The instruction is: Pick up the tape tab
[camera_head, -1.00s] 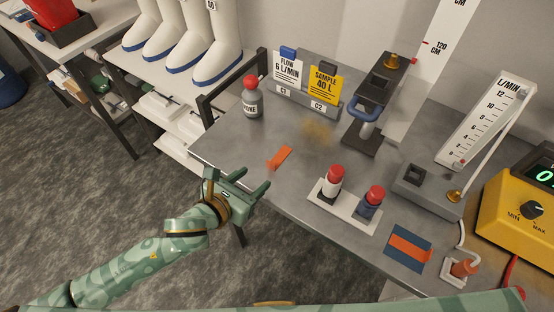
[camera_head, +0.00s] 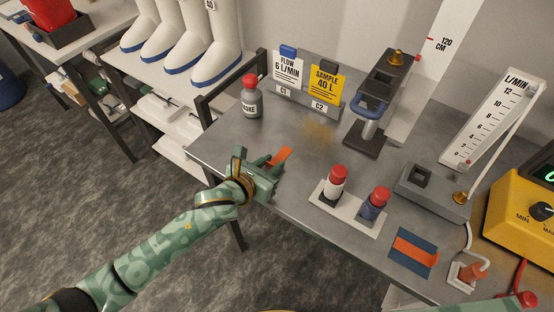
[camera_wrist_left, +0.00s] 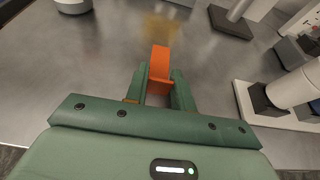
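The tape tab is a small orange strip (camera_head: 281,156) near the front left edge of the grey bench. It also shows in the left wrist view (camera_wrist_left: 160,62), upright in the picture and between my finger ends. My left gripper (camera_head: 269,168) is at the near end of the tab, low over the bench edge. In the left wrist view its two green fingers (camera_wrist_left: 160,84) stand apart, one on each side of the tab's near part. I cannot tell whether they touch it.
A red-capped bottle (camera_head: 250,98) stands behind the tab. A white holder (camera_head: 351,219) with two red-capped vials is to the right. A blue pad (camera_head: 413,263) with an orange stripe lies farther right. A pump stand (camera_head: 366,138) is behind. A brownish smudge (camera_head: 318,130) marks the bench.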

